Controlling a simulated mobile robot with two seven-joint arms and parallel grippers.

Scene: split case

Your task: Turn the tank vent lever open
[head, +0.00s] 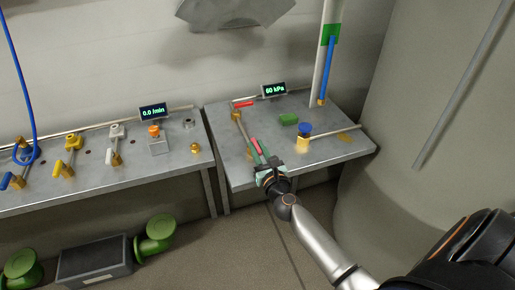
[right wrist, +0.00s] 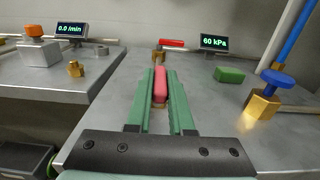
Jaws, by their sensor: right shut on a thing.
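My right gripper (head: 262,157) reaches over the right-hand bench, its green fingers on either side of a red grip (head: 256,145). In the right wrist view the red grip (right wrist: 160,85) lies lengthwise between the fingers (right wrist: 160,92), and they are shut on it. A brass-coloured bar (head: 240,125) runs from near the grip toward the back of the bench. A second red piece (head: 243,104) lies crosswise at the back; in the right wrist view it shows by a brass fitting (right wrist: 158,57). No label shows which part is the tank vent lever. My left gripper is out of view.
A display reading 60 kPa (head: 274,90) stands at the back. A green block (head: 289,119) and a blue-knobbed brass valve (head: 305,132) are right of the gripper. The left bench (head: 100,180) holds several valves; a gap separates the benches.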

